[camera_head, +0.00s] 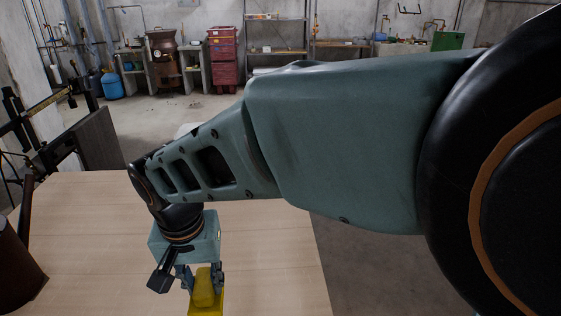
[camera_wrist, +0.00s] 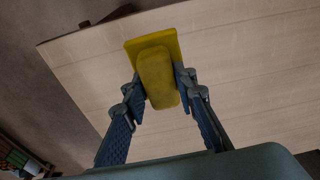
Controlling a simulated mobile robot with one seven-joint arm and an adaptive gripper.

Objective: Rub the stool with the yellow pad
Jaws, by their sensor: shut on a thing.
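The yellow pad (camera_head: 207,301) is a flat yellow plate with a thick block-like grip on top. My gripper (camera_head: 200,272) is shut on this grip, over the pale wooden table (camera_head: 90,230) near the bottom of the head view. In the wrist view the pad (camera_wrist: 150,45) sits between the two fingers of my gripper (camera_wrist: 160,88), its flat plate pointing away from the palm. I cannot tell whether the pad touches the tabletop. No stool can be clearly made out; a pale rounded thing (camera_head: 187,129) shows only partly behind my arm.
A dark brown rounded object (camera_head: 17,270) stands at the table's left edge. A dark beam scale (camera_head: 42,125) is at the far left. A red crate stack (camera_head: 223,62), a metal shelf (camera_head: 276,33) and a blue container (camera_head: 112,86) stand far back. My arm hides much of the middle.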

